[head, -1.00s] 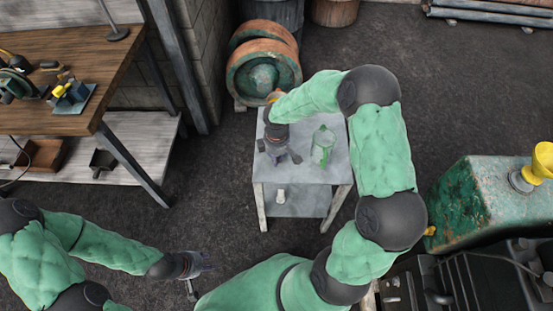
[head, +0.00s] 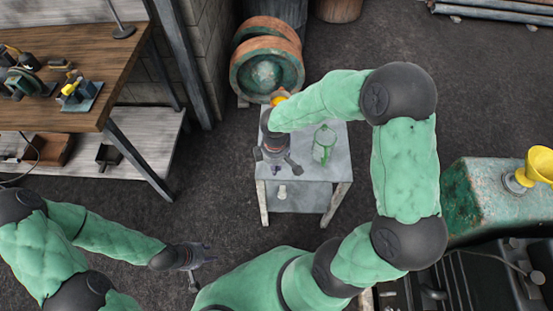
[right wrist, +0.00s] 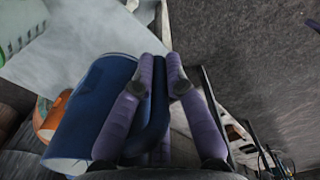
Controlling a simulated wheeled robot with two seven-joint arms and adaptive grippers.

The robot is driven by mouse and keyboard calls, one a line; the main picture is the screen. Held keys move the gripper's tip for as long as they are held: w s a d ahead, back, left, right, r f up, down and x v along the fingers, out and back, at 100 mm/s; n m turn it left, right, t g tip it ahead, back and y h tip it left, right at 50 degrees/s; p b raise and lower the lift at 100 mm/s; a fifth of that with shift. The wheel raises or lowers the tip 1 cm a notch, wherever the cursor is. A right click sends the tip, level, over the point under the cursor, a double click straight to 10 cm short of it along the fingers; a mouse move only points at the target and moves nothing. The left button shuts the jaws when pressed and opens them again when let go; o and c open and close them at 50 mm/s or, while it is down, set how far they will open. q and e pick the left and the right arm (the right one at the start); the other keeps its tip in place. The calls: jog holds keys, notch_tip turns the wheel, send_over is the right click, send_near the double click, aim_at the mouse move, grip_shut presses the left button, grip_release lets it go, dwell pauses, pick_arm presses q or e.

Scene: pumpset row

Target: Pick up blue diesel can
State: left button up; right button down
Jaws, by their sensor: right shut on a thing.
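The blue can (right wrist: 92,110) fills the middle left of the right wrist view. My right gripper (right wrist: 163,75) is shut on its handle, with the purple fingers on either side of it. In the head view my right gripper (head: 275,158) is over the left part of the small grey table (head: 312,171). My wrist and gripper hide the can there, and I cannot tell whether it touches the table. My left gripper (head: 203,254) is low at the lower left, away from the table; its finger opening is too small to read.
A green clear jug (head: 323,145) stands on the table, right of my right gripper. Rusty wheels (head: 266,70) stand behind. A wooden workbench (head: 90,108) is at the left. A green machine with a yellow funnel (head: 540,163) is at the right. Dark floor lies between.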

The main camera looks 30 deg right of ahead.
jog(key=s+a+r+p, duration=0.1)
jog(key=s+a+r, duration=0.1)
jog(key=s+a, duration=0.1)
jog(key=shift+s+a+r, duration=0.2)
jog(key=shift+s+r, duration=0.05)
jog(key=shift+s, duration=0.45)
dwell(0.9)
